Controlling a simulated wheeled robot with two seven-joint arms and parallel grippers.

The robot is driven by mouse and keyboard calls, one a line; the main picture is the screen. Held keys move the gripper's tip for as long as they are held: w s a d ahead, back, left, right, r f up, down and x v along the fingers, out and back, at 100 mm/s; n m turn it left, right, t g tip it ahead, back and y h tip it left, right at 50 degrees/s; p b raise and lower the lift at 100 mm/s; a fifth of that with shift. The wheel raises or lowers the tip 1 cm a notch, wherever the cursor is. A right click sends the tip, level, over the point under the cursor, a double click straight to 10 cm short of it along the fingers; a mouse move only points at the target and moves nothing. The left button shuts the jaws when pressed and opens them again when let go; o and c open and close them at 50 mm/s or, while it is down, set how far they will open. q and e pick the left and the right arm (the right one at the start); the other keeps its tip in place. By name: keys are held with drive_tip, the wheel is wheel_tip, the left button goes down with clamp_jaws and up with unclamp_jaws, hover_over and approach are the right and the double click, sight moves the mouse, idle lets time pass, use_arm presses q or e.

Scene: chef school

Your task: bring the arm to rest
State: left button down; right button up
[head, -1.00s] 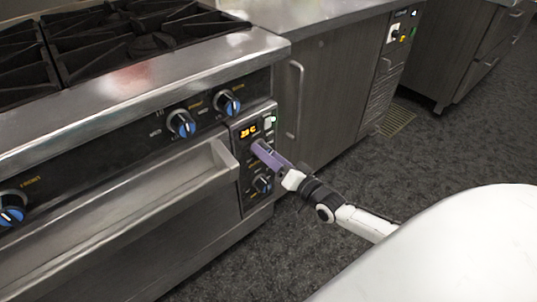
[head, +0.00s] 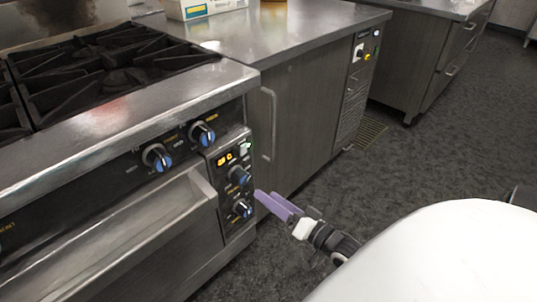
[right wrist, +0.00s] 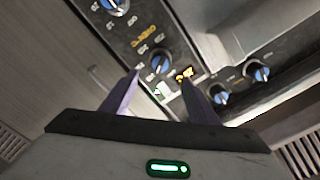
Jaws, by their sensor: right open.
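My right gripper (head: 278,206) has purple fingers and is at the middle of the head view, just right of the stove's control panel (head: 230,187). Its fingers are parted and nothing is between them. In the right wrist view the two purple fingers (right wrist: 158,88) stand apart, with the panel beyond them. The panel carries a lit orange display (head: 225,158) and blue-marked knobs. The gripper appears apart from the knobs. My left gripper is not in view.
The steel stove (head: 120,110) with black burner grates fills the left. A counter with a dark cabinet (head: 310,110) stands beside it, with a box (head: 205,8) on top. Dark carpeted floor (head: 440,160) is open at the right.

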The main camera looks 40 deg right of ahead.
idle(0.3)
use_arm(q)
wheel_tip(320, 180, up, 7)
drive_tip(key=p, duration=1)
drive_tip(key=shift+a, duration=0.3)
use_arm(e)
drive_tip(key=s+a+n+g, duration=0.4)
drive_tip(key=s+a, duration=0.4)
drive_tip(key=a, duration=0.2)
drive_tip(key=s+a+f+n+g+y, duration=0.1)
drive_tip(key=s+a+n+g, duration=0.4)
drive_tip(key=s+a, duration=0.3)
drive_tip(key=a+n, duration=0.1)
drive_tip(key=a, duration=0.2)
drive_tip(key=shift+s, duration=0.2)
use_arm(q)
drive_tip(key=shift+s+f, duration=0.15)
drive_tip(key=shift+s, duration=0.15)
use_arm(e)
drive_tip(key=shift+a, duration=0.15)
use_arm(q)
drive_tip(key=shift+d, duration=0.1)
